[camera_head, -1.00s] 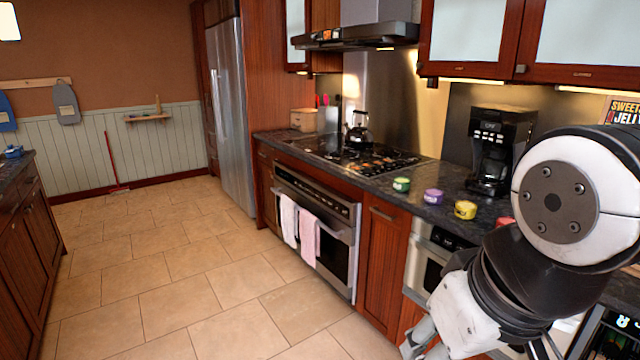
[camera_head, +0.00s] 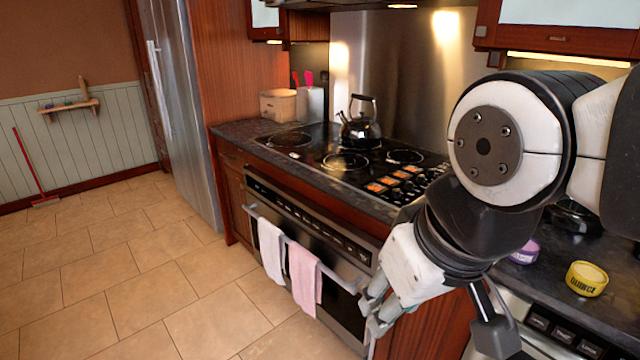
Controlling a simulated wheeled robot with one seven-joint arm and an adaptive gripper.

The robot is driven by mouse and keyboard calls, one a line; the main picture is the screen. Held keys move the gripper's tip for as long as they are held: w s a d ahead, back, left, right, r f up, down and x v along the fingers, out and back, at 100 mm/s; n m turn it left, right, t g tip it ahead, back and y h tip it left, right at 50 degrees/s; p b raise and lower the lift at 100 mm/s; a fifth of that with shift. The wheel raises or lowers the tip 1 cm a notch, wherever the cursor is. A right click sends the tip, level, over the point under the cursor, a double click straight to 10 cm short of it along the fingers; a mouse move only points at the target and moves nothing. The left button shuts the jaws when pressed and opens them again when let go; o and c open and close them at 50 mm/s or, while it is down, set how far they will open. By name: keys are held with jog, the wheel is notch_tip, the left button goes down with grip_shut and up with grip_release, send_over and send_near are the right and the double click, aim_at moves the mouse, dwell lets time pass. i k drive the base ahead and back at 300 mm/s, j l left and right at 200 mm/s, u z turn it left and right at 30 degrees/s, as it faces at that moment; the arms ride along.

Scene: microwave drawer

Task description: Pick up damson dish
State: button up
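The small purple dish (camera_head: 524,252) shows just right of my arm in the head view, on the dark counter. It seems to be the damson dish. My arm hides its left part, and its label is too small to read. My gripper (camera_head: 437,334) hangs low in front of the cabinet fronts, left of and below the dish in the picture. Its two fingers are spread apart, with nothing seen between them.
A yellow dish (camera_head: 587,279) stands right of the purple one on the counter. The cooktop with a kettle (camera_head: 361,125) lies to the left. Towels (camera_head: 304,280) hang on the oven handle.

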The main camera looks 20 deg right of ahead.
aim_at(527, 255)
jog(key=i+z, duration=0.2)
jog(key=i, duration=0.25)
jog(key=i+j+z, duration=0.2)
jog(key=i, duration=0.25)
jog(key=i+j+z, duration=0.2)
jog(key=i, duration=0.25)
jog(key=z, duration=0.85)
